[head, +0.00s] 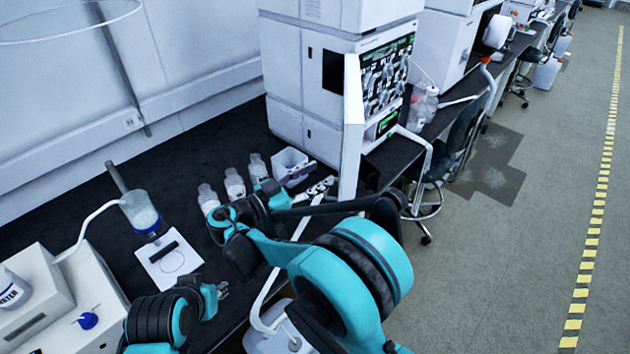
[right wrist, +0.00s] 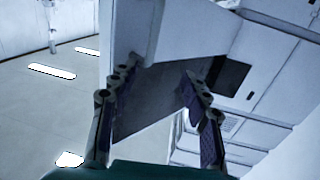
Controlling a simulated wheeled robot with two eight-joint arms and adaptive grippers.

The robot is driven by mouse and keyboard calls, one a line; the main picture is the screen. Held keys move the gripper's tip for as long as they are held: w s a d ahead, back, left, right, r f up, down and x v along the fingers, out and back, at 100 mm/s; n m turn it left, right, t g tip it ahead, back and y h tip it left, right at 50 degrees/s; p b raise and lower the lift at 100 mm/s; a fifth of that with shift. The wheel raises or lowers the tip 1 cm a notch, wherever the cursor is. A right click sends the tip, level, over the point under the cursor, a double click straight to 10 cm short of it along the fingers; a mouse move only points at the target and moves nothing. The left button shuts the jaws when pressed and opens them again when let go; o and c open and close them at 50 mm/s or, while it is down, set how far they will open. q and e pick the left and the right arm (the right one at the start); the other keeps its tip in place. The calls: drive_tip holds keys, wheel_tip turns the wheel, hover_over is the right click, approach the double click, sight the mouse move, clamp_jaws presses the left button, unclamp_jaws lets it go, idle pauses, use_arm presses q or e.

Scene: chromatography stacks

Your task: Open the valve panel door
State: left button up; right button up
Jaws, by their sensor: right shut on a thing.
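The valve panel door (head: 352,125) is a white panel. It stands swung out from the front of the white chromatography stack (head: 300,75), seen nearly edge-on in the head view. Behind it the valve panel (head: 384,75), with its dark face and round fittings, is exposed. My right gripper (head: 328,185) is at the door's lower part. In the right wrist view its two fingers (right wrist: 158,88) lie on either side of the door (right wrist: 180,35), shut on it. My left gripper (head: 219,292) is low over the bench, far from the door; its finger opening is unclear.
Several clear bottles (head: 233,184) and a white tub (head: 291,165) stand on the dark bench (head: 215,135) near my right forearm. A chair (head: 455,150) stands right of the stack.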

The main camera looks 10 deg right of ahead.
wheel_tip(320, 180, up, 9)
drive_tip(key=shift+f, duration=0.2)
idle(0.4)
